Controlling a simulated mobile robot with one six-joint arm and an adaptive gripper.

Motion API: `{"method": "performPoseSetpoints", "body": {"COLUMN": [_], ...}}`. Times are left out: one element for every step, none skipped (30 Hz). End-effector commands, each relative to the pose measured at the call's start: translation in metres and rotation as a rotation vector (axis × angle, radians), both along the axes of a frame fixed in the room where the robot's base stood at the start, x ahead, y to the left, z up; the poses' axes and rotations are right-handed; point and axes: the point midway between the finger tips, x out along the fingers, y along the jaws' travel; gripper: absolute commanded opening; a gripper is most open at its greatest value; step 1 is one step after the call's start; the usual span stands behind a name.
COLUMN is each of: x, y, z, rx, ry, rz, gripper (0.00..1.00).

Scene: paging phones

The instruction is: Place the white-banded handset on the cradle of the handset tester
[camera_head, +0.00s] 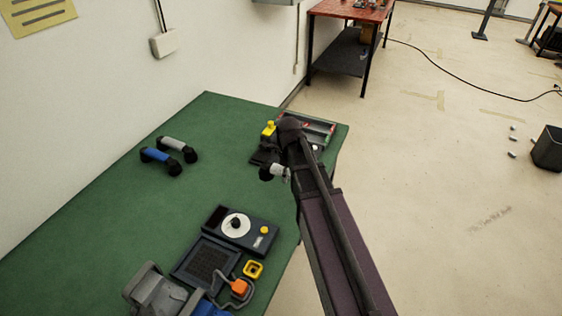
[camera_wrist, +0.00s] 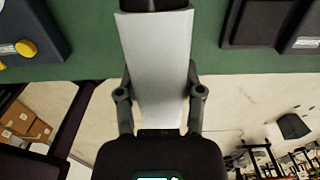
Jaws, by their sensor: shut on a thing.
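My gripper (camera_head: 286,166) is shut on a handset with a white band and black ends (camera_head: 279,172). It holds the handset near the table's right edge; I cannot tell how high. In the wrist view the pale band (camera_wrist: 157,65) fills the space between the fingers (camera_wrist: 160,93), and a black end shows at the top. A dark device with a white dial and yellow button (camera_head: 240,229) lies nearer on the table; its corner shows in the wrist view (camera_wrist: 25,30). A dark pad (camera_head: 262,153) is beyond my gripper, partly hidden by it. I cannot tell which device is the handset tester.
A blue-banded handset (camera_head: 158,156) and a pale-banded one (camera_head: 177,146) lie on the green table (camera_head: 130,215). A red-edged tray (camera_head: 318,128) and a yellow knob (camera_head: 268,129) are at the far end. The table's middle is clear.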

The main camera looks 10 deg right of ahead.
Motion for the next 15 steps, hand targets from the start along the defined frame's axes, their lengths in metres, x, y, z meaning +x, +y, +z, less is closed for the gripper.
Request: {"method": "performPoseSetpoints", "body": {"x": [0.0, 0.0, 0.0, 0.001, 0.001, 0.001, 0.001, 0.002, 0.002, 0.002, 0.002, 0.002, 0.001, 0.001, 0.001], "y": [-0.002, -0.002, -0.001, 0.001, 0.003, 0.005, 0.007, 0.009, 0.01, 0.01, 0.01, 0.01, 0.01, 0.009, 0.009], "z": [0.0, 0.001, 0.003, 0.005, 0.007, 0.009, 0.01, 0.011, 0.012, 0.011, 0.011, 0.01, 0.01, 0.01, 0.01], "rx": [0.0, 0.0, 0.0, 0.0, 0.0, 0.0, 0.001, 0.001, 0.001, 0.001, 0.001, 0.001, 0.001, 0.001, 0.001], "ry": [0.0, 0.0, 0.0, 0.0, 0.0, 0.0, 0.001, 0.001, 0.001, 0.001, 0.001, 0.001, 0.001, 0.001, 0.0], "rz": [-0.003, -0.004, -0.005, -0.005, -0.006, -0.007, -0.008, -0.008, -0.009, -0.01, -0.011, -0.011, -0.012, -0.012, -0.012], "gripper": [0.0, 0.0, 0.0, 0.0, 0.0, 0.0, 0.0, 0.0, 0.0, 0.0, 0.0, 0.0, 0.0, 0.0, 0.0]}}
